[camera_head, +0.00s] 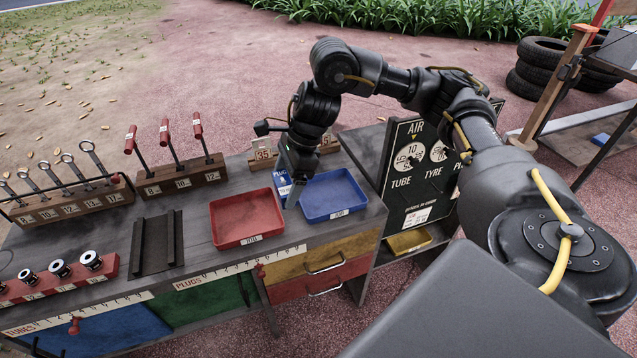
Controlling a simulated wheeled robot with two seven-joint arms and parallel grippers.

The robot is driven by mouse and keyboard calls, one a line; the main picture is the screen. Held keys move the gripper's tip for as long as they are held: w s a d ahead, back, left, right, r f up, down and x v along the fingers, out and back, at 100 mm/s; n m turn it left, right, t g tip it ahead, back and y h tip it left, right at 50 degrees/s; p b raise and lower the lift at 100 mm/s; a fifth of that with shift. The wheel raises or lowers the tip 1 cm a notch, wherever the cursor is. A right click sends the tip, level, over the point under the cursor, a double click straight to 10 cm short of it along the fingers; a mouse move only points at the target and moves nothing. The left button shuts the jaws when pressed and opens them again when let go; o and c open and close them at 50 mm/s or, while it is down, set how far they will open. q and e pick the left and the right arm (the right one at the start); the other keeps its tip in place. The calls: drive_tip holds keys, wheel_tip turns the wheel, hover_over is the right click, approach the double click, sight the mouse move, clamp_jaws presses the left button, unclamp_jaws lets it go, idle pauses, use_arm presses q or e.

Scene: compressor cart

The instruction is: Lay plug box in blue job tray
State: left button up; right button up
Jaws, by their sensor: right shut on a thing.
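The plug box (281,179) is a small blue and white carton with "PLUG" lettering. It is upright at the left side of the blue job tray (350,211), near the gap between that tray and the red tray. My right gripper (291,198) points down and is shut on the box, hiding its right part. I cannot tell whether the box touches the bench or the tray rim. The visible floor of the blue tray is empty. My left gripper is not in view.
The empty red tray (248,240) is close on the left. Numbered wooden blocks (264,154) stand behind the box. Racks with red-handled tools (184,174) and wrenches (72,203) stand further left. An AIR board (412,205) stands right of the bench.

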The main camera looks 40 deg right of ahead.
drive_tip(key=d+f, duration=0.2)
drive_tip(key=d, duration=0.3)
drive_tip(key=b, duration=0.2)
hover_over(310, 203)
drive_tip(key=d, duration=0.1)
drive_tip(key=f, duration=0.5)
drive_tip(key=shift+s+f, duration=0.25)
drive_tip(key=shift+f, duration=0.05)
drive_tip(key=shift+d+f, duration=0.15)
drive_tip(key=shift+f, duration=0.75)
drive_tip(key=shift+d+f, duration=0.1)
drive_tip(key=shift+f, duration=0.75)
use_arm(q)
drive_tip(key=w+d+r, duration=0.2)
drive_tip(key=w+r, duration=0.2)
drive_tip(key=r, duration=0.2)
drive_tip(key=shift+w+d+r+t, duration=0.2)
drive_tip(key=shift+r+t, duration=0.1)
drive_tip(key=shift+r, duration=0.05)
drive_tip(key=shift+b, duration=0.3)
use_arm(e)
drive_tip(key=shift+f, duration=0.1)
drive_tip(key=shift+f, duration=0.1)
drive_tip(key=o, duration=0.6)
drive_tip(key=shift+c, duration=0.2)
drive_tip(key=o, duration=0.4)
drive_tip(key=shift+c, duration=0.2)
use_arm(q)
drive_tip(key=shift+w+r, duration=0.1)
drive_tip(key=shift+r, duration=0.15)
